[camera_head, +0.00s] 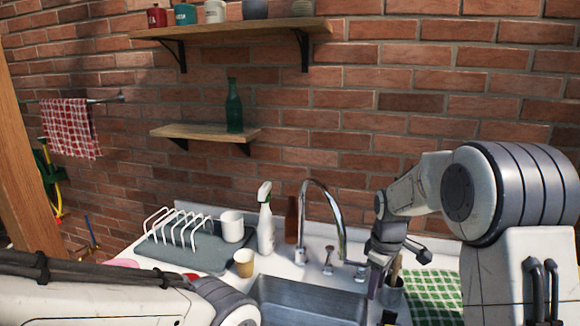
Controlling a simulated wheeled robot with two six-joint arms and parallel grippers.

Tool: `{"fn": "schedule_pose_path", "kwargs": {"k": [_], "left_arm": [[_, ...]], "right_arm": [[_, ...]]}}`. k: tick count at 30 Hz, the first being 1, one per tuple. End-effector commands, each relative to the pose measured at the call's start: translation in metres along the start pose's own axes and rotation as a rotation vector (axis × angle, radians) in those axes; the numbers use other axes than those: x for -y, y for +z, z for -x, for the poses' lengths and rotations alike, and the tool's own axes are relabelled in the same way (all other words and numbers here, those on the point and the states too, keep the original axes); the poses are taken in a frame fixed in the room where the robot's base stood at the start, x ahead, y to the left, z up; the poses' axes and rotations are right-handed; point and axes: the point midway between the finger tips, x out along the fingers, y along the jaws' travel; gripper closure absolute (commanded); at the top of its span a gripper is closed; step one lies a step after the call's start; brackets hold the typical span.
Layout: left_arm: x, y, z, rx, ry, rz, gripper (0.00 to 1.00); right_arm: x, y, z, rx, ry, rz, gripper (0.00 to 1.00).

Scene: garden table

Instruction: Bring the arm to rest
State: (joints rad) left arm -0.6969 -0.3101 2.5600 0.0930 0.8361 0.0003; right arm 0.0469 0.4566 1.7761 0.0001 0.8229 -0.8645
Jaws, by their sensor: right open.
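My right arm comes in from the right over the counter. My right gripper (386,268) is open and points down at the right of the sink (310,300).
A chrome faucet (340,225) rises behind the sink. A green checkered cloth (433,290) lies at right. Shelves hang on the brick wall.

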Motion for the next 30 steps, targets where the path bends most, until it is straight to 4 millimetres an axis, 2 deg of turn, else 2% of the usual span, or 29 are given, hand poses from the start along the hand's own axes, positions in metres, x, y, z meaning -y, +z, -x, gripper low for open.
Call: {"fn": "schedule_pose_path", "kwargs": {"k": [9,18,19,23,30], "left_arm": [[0.000,0.000,0.000,0.000,0.000,0.000,0.50],[0.000,0.000,0.000,0.000,0.000,0.000,0.50],[0.000,0.000,0.000,0.000,0.000,0.000,0.50],[0.000,0.000,0.000,0.000,0.000,0.000,0.50],[0.000,0.000,0.000,0.000,0.000,0.000,0.50]], "right_arm": [[0.081,0.055,0.004,-0.075,0.049,-0.472,0.59],[0.141,0.101,-0.003,-0.139,0.057,-0.806,0.59],[0.146,0.102,-0.003,-0.144,0.054,-0.817,0.59],[0.179,0.083,0.011,-0.125,0.016,-0.691,0.59],[0.255,0.071,0.038,-0.073,-0.059,-0.450,0.59]]}}
